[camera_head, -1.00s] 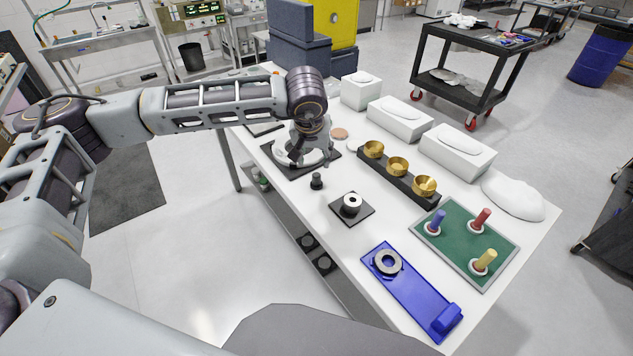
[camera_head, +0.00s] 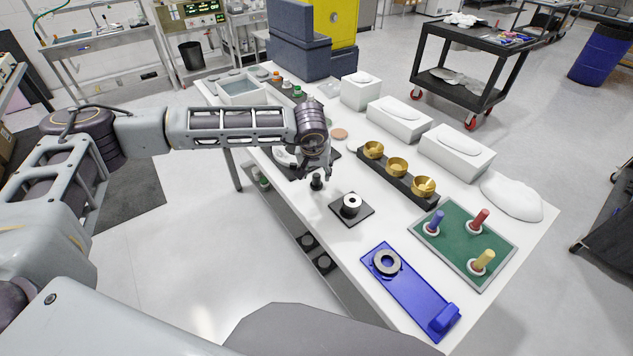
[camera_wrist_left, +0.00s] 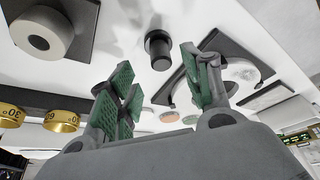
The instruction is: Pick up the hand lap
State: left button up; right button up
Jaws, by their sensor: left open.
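A small black cylindrical piece with a narrower top, which looks like the hand lap (camera_head: 316,182), stands upright on the white table near its left edge. It also shows in the wrist view (camera_wrist_left: 157,50), ahead of my fingers. My left gripper (camera_head: 315,170) is above and just behind it, pointing down. In the wrist view my left gripper (camera_wrist_left: 163,80) has its green-padded fingers spread with nothing between them. The black piece appears beyond the fingertips, and I cannot tell the exact gap. My right gripper is not in view.
A black square plate with a white-topped spool (camera_head: 351,204) stands close by at the right. A dark plate with a round light part (camera_head: 285,157) lies behind my gripper. A black rail with brass cups (camera_head: 397,167), a green peg board (camera_head: 456,236) and a blue fixture (camera_head: 412,290) stand further right.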

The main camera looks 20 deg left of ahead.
aim_at(316, 176)
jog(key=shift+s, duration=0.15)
pick_arm(q)
jog(key=shift+f, duration=0.1)
jog(key=shift+w+f, duration=0.1)
jog(key=shift+f, duration=0.15)
jog(key=p+x, duration=0.1)
jog(key=x, duration=0.2)
jog(key=shift+a+f, duration=0.1)
jog(key=shift+f, duration=0.15)
jog(key=shift+w+f, duration=0.25)
jog(key=shift+f, duration=0.2)
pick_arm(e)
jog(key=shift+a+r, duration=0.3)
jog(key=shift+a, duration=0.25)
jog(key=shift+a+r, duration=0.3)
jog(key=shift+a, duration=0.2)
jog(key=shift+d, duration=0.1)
